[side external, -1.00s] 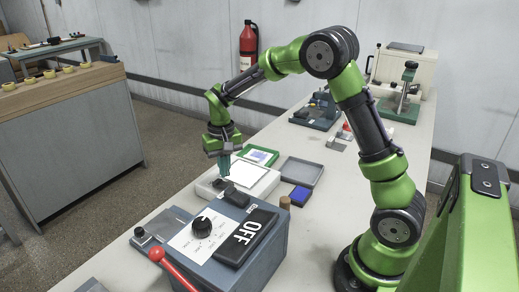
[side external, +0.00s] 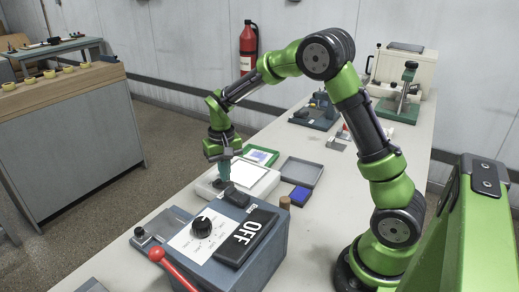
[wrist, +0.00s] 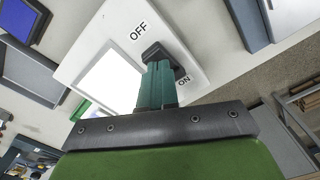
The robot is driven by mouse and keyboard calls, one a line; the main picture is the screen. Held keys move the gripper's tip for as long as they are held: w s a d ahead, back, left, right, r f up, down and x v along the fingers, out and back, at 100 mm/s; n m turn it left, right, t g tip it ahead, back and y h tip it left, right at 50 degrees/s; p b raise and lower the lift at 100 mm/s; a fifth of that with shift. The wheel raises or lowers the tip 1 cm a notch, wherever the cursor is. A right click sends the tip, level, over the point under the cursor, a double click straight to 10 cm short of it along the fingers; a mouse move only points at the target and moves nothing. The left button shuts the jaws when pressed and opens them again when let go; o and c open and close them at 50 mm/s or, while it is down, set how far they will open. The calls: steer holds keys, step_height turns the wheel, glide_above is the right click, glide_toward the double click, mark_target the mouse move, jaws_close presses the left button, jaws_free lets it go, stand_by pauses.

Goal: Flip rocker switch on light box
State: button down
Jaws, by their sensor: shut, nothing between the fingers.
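The light box (side external: 262,184) is a low white box on the bench, beyond the blue-grey control box. Its top panel looks bright white, also in the wrist view (wrist: 112,82). In the wrist view its black rocker switch (wrist: 156,52) sits between the printed words OFF and ON. My gripper (side external: 224,178) points down over the switch end of the box. Its teal fingers (wrist: 158,72) are closed together with nothing between them. The fingertips overlap the ON-side part of the rocker in the wrist view and hide some of it; whether they touch it I cannot tell.
The blue-grey control box (side external: 262,262) with a dial, a large OFF plate and a red lever (side external: 172,268) stands close in front. A grey tray (side external: 302,170), a blue pad (side external: 299,196) and a small brown cylinder (side external: 285,202) lie to the right.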

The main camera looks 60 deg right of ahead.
steer(key=shift+f, duration=0.8)
steer(key=shift+r, duration=3.55)
steer(key=shift+w, duration=0.1)
steer(key=s+a+r+t, duration=0.2)
steer(key=s+r, duration=0.1)
steer(key=s, duration=0.4)
steer(key=s+a+r+n+t+y, duration=0.1)
steer(key=s+a+r+t, duration=0.1)
steer(key=s, duration=0.5)
steer(key=s+a+r+n+t+y, duration=0.1)
steer(key=s+a+r+t, duration=0.2)
steer(key=s+a+r, duration=0.1)
steer(key=s+r, duration=0.1)
steer(key=s, duration=0.1)
steer(key=shift+s+r, duration=0.35)
steer(key=shift+s, duration=0.05)
